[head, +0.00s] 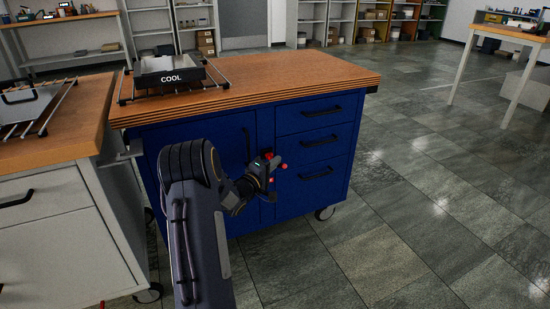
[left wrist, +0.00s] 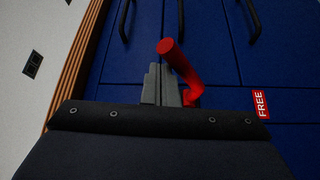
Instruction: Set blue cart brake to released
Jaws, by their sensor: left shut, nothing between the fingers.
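The blue cart (head: 315,113) has a wooden top, a door and drawers. Its brake is a bent red lever (left wrist: 182,66) on the front, also seen as a small red tip in the head view (head: 284,166). A red FREE label (left wrist: 261,104) is on the cart front, to the right of the lever in the left wrist view. My left gripper (left wrist: 157,72) is shut and empty, with its fingers right beside the lever. I cannot tell whether they touch. In the head view, the left gripper (head: 270,160) partly hides the lever's base. My right gripper is out of view.
A tray marked COOL (head: 170,76) sits on a rack on the cart's top. A white cabinet (head: 55,230) with a wooden top stands close at the left. Cart drawer handles (head: 322,110) stick out near the gripper. Open tiled floor (head: 430,200) lies to the right.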

